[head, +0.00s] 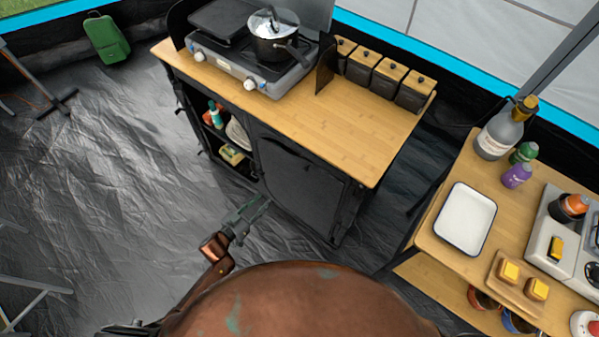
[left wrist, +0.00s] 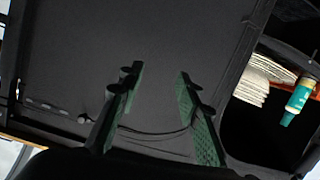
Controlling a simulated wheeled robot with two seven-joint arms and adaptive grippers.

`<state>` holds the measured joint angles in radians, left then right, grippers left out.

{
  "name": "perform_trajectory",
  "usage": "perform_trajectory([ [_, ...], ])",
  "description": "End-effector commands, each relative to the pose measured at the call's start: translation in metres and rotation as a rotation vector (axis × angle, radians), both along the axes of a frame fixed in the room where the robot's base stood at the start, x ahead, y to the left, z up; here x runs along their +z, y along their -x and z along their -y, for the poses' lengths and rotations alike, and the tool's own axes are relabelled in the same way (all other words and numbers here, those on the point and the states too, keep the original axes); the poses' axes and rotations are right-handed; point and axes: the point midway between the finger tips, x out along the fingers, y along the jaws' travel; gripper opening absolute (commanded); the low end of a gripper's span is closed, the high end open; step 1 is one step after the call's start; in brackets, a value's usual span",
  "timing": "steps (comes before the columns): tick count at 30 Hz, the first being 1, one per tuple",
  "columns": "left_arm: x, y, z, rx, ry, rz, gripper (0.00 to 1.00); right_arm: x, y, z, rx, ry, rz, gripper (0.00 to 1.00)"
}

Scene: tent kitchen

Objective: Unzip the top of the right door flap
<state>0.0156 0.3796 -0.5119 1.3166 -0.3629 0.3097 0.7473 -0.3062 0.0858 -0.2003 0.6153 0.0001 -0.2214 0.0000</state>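The right door flap (head: 300,182) is a dark grey fabric panel on the front of the wooden-topped cabinet, and it hangs closed. It fills the middle of the left wrist view (left wrist: 165,45). A thin curved seam or zip line crosses it low in that view; I cannot clearly make out a zip slider. My left gripper (head: 262,203) is in front of the flap, near its lower left side. In the left wrist view its two green-padded fingers (left wrist: 159,78) are apart with nothing between them. My right gripper is not in view.
The open compartment left of the flap holds bottles (head: 215,115) and pale stacked items (left wrist: 262,75). A stove with a pot (head: 272,45) and several dark canisters (head: 388,75) stand on the cabinet top (head: 300,115). A second table (head: 440,250) with a white tray (head: 465,218) is at right.

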Motion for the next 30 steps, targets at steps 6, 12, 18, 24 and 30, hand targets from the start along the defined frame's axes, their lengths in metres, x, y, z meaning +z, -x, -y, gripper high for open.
perform_trajectory([
  [6, 0.131, -0.004, 0.076, -0.222, 0.147, 0.152, 0.32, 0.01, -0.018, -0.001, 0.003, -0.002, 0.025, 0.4],
  [12, 0.16, -0.003, 0.1, -0.283, 0.186, 0.18, 0.32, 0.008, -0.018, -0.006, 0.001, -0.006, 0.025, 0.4],
  [18, 0.158, -0.021, 0.123, -0.281, 0.188, 0.18, 0.32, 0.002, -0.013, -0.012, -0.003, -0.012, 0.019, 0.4],
  [24, 0.157, -0.039, 0.144, -0.279, 0.186, 0.178, 0.32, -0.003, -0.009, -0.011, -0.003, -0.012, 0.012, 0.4],
  [30, 0.158, -0.047, 0.153, -0.278, 0.185, 0.178, 0.32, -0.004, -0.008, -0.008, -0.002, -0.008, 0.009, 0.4],
])
